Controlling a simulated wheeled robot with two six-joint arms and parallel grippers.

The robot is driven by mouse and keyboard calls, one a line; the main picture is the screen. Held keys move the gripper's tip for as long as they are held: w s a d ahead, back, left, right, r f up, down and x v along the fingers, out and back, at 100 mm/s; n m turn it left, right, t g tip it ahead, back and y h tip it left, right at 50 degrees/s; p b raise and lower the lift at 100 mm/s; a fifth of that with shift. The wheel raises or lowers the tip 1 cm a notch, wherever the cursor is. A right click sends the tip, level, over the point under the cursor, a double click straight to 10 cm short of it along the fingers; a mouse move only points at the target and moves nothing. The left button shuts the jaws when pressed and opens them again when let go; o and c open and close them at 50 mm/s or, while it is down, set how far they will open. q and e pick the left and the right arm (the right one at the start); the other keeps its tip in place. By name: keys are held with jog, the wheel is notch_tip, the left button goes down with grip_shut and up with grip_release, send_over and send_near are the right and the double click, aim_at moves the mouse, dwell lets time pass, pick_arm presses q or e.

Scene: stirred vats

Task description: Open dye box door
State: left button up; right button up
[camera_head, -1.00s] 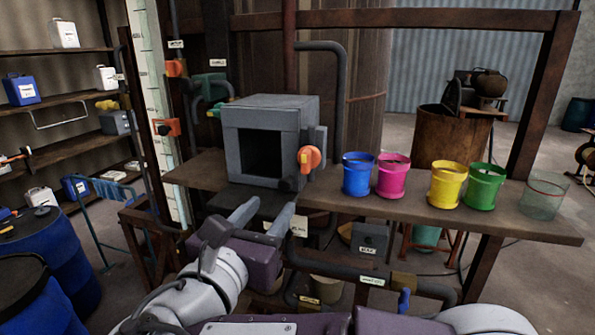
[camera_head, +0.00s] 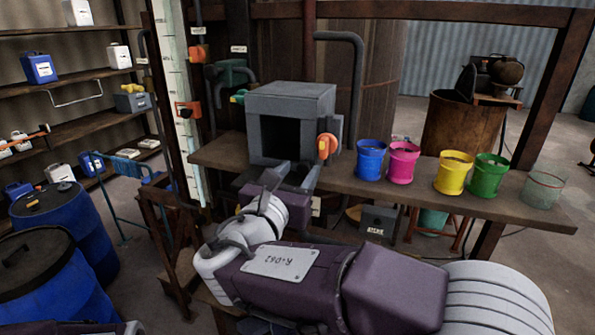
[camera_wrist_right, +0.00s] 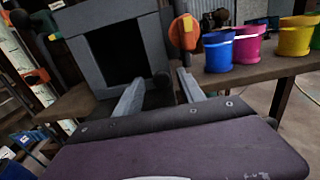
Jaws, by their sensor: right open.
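The dye box (camera_head: 289,101) is a grey box on the wooden shelf, with a dark square opening or recess in its front. I cannot tell whether a door panel sits inside that frame. An orange knob (camera_head: 327,146) is on its right side. In the right wrist view, a small dark round knob (camera_wrist_right: 161,82) shows at the box's lower right front. My right gripper (camera_head: 295,170) is open just in front of the box's lower right. In the wrist view its fingertips (camera_wrist_right: 160,78) lie either side of the dark knob; contact cannot be told. My left gripper is out of view.
Blue (camera_head: 370,160), pink (camera_head: 402,163), yellow (camera_head: 453,173) and green (camera_head: 488,175) buckets and a clear glass container (camera_head: 541,190) stand along the shelf (camera_head: 420,197) to the right. Blue drums (camera_head: 66,228) stand at left. Pipes rise behind the box.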

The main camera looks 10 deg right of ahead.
jog(key=shift+w+d+f, duration=0.1)
jog(key=shift+w+d, duration=0.05)
jog(key=shift+d, duration=0.05)
grip_shut()
dwell(1.1)
